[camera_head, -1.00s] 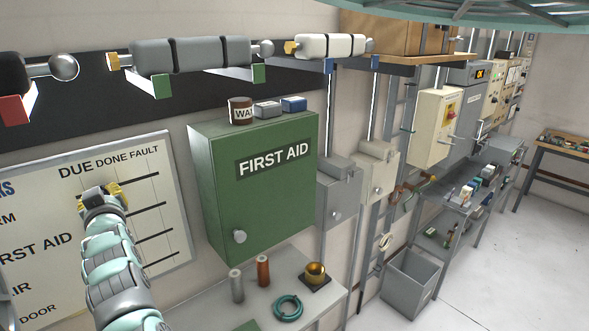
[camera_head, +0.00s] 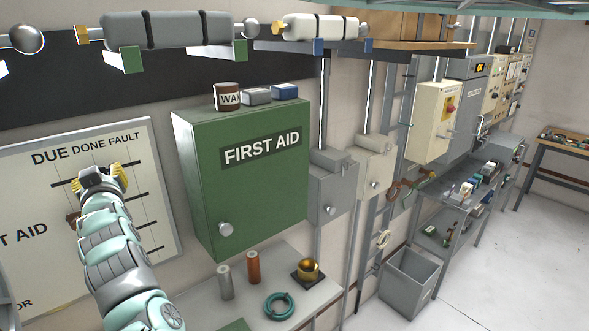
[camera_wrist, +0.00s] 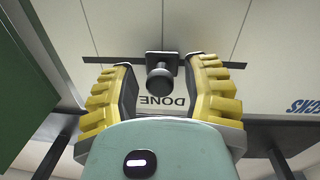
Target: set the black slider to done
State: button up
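The black slider (camera_wrist: 160,76) is a dark knob on a square base on the top rail of the wall board (camera_head: 150,225). In the wrist view, which shows the board upside down, it lines up roughly with the word DONE (camera_wrist: 166,103). My gripper (camera_wrist: 160,68) has its two yellow fingers on either side of the knob, with a visible gap to each. It also shows in the head view (camera_head: 99,174), below the DONE heading (camera_head: 88,145), where it hides the slider. A brown slider (camera_head: 73,218) sits on a lower row, partly behind my arm.
A green first aid cabinet (camera_head: 245,185) stands out from the wall right of the board. Below it a bench (camera_head: 325,285) holds two cylinders, a teal ring and a brass cup. A shelf with capped cylinders (camera_head: 175,30) runs above. The floor at right is clear.

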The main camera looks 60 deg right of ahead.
jog(key=shift+o, duration=0.4)
jog(key=v, duration=1.2)
dwell(0.3)
